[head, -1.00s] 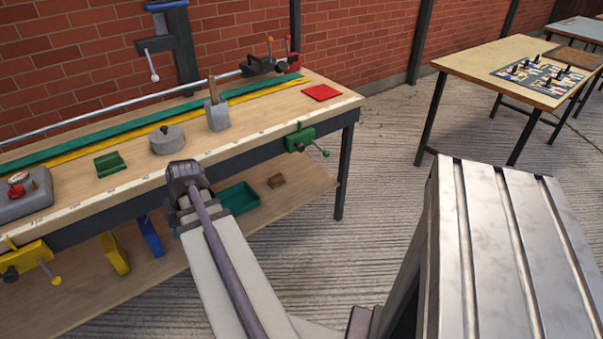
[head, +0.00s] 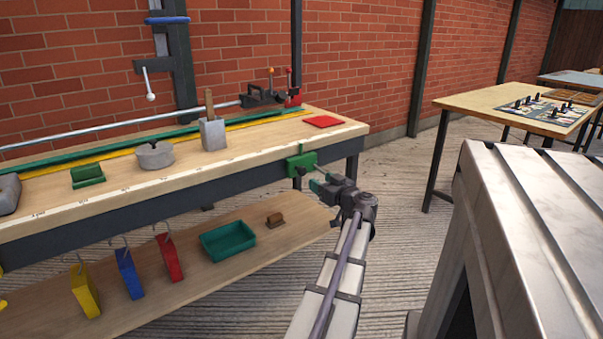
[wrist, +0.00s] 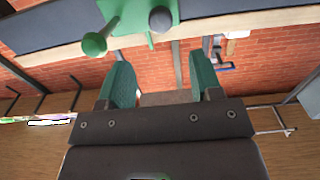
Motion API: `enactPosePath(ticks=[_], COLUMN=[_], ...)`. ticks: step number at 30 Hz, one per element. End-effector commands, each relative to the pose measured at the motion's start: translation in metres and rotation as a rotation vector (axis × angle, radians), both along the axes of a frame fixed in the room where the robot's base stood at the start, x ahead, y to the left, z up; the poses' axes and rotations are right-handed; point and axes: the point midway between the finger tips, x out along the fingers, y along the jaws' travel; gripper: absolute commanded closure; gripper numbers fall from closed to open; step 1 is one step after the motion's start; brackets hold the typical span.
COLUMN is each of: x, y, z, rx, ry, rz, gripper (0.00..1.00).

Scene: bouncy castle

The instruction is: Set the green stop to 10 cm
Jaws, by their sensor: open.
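The green stop (head: 300,160) is clamped on the front edge of the workbench (head: 235,165), near its right end. A small handle sticks out from its front. My gripper (head: 322,186) is just in front of it and slightly below, at the right in the head view. In the wrist view, the green stop (wrist: 132,14) shows at the top with a green knob and a grey knob. My gripper (wrist: 160,62) is open there, its two green fingers apart with nothing between them. A scale with small marks runs along the bench's front edge; its numbers are too small to read.
Red (head: 168,258), blue (head: 130,274) and yellow (head: 85,290) pieces hang below the bench. A metal ribbed block (head: 540,200) stands close at right.

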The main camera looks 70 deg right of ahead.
Motion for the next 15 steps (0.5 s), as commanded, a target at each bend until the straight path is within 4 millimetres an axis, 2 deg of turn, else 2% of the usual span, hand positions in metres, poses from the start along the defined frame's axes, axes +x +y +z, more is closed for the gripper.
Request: enactPosePath(ticks=[5, 12, 15], x=[0.019, 0.066, 0.081], y=[-0.014, -0.046, -0.055], z=[0.0, -0.001, -0.001], rx=[0.002, 0.004, 0.004], ry=[0.0, 0.0, 0.0], rz=[0.004, 0.005, 0.004], gripper=[0.41, 0.41, 0.41])
